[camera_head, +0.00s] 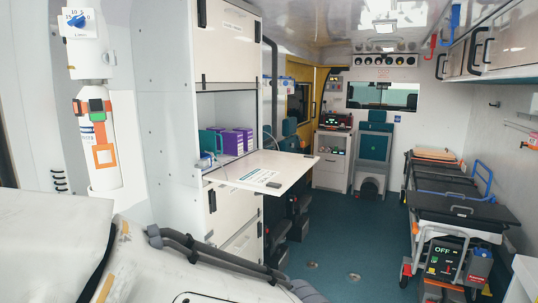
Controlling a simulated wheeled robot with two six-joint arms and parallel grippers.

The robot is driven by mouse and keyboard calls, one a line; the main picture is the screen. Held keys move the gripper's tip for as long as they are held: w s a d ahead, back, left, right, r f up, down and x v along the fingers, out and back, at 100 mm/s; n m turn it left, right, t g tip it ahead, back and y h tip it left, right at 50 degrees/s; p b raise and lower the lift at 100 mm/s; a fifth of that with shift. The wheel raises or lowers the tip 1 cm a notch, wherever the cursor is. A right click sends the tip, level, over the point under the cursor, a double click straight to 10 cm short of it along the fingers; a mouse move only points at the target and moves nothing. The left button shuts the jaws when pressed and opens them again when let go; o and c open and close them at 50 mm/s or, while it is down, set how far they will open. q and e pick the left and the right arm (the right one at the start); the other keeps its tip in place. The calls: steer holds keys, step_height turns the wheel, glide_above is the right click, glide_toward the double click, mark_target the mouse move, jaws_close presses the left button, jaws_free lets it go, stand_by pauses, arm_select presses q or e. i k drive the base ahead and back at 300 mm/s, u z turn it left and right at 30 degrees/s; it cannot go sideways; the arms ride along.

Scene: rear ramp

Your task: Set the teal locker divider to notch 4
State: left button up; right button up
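An open locker niche (227,108) is in the white cabinet wall left of centre. A small upright teal piece (208,141) stands at the niche's left side and looks like the locker divider. Purple boxes (236,141) stand to its right. The notches and their numbers are too small to make out, so I cannot tell which notch it is at. The locker's flap (262,170) is folded down like a shelf, with a small dark item (260,176) on it. Neither of my grippers is in view.
A white padded surface with dark tubes (215,255) fills the lower left foreground. A white cylinder (103,140) hangs at the left. A stretcher (455,200) stands at the right. The blue-green floor (345,245) between is mostly clear.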

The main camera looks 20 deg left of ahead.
mark_target(207, 139)
steer(key=i, duration=1.75)
steer(key=u, duration=1)
